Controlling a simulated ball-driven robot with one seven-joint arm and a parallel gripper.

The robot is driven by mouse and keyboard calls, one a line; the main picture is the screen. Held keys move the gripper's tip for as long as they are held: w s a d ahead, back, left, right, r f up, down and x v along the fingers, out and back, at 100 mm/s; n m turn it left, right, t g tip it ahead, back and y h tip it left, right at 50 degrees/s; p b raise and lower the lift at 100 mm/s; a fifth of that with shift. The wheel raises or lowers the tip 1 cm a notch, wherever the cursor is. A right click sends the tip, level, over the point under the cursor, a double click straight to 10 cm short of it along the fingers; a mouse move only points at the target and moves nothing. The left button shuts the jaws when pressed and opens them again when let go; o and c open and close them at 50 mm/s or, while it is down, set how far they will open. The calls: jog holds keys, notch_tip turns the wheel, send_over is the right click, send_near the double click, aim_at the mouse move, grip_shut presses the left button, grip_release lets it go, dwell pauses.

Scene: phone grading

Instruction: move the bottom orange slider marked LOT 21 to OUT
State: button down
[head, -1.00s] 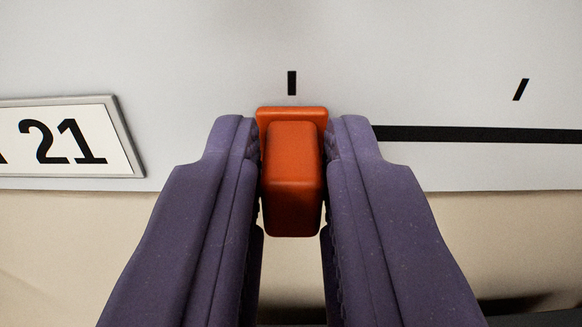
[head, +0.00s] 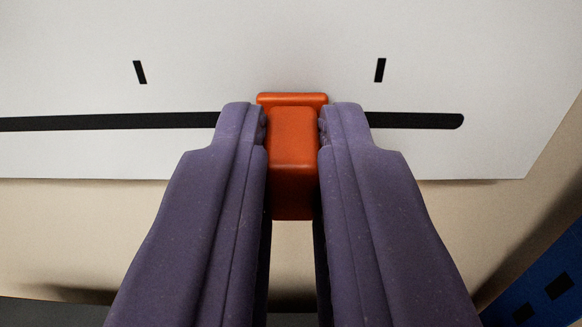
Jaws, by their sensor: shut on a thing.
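The orange slider (head: 293,150) sits on a black slot (head: 110,122) in a white panel, in the middle of the head view. My gripper (head: 293,128) is shut on the slider, with one purple finger on each side of its knob. The slot runs on to both sides of the slider and ends in a rounded tip a short way to the right. One black tick mark is up and left of the slider, another up and right. The slider stands between these two marks. No LOT 21 label or OUT lettering shows in the current view.
The white panel's (head: 480,80) bottom and right edges show, with a beige surface (head: 90,225) below and beyond. A blue object with dark square marks (head: 548,275) is at the lower right corner. The slot right of my gripper is clear.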

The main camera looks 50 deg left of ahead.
jog(key=shift+w+d+r+p, duration=0.2)
jog(key=shift+w+d+p, duration=0.4)
jog(key=shift+w+d, duration=0.55)
jog(key=shift+w, duration=0.1)
jog(key=c, duration=1.2)
grip_release()
jog(key=shift+o, duration=0.6)
jog(key=shift+w+f, duration=0.15)
jog(key=shift+w, duration=0.05)
jog(key=shift+s, duration=0.15)
jog(key=v, duration=0.7)
jog(key=shift+s+d+b, duration=0.15)
jog(key=shift+d+b, duration=0.15)
jog(key=shift+b, duration=0.05)
